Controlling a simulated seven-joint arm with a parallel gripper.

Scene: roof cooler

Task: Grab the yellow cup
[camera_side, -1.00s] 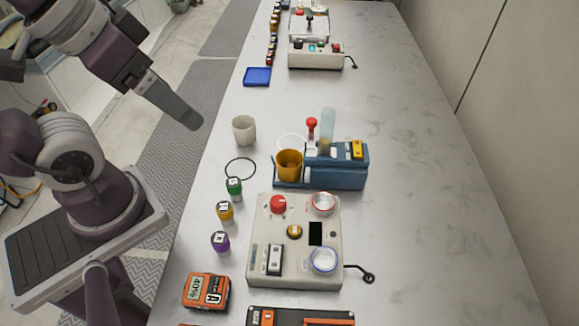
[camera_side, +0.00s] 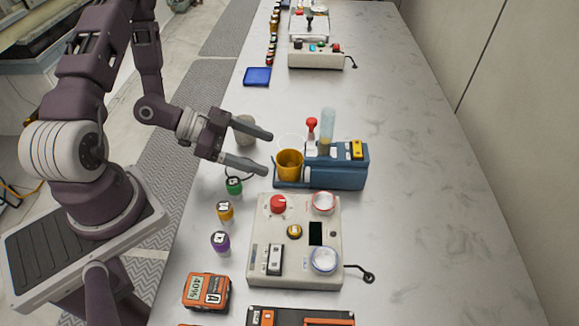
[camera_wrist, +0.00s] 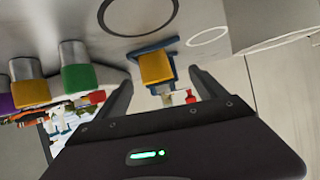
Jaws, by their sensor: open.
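The yellow cup (camera_side: 289,164) stands upright at the left end of a blue device (camera_side: 335,172) in the side view. In the wrist view the yellow cup (camera_wrist: 156,68) shows ahead, between the fingers. My gripper (camera_side: 269,153) is open and empty, just left of the cup, its fingers pointing toward it. The fingertips are apart from the cup as far as I can tell. The gripper also shows in the wrist view (camera_wrist: 158,78), with one finger on each side of the cup's line.
A white cup (camera_side: 244,128) is partly hidden behind my gripper. Green (camera_side: 234,186), yellow (camera_side: 225,210) and purple (camera_side: 220,241) capped jars stand along the table's left side. A control box (camera_side: 293,240) is in front. The table's right side is clear.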

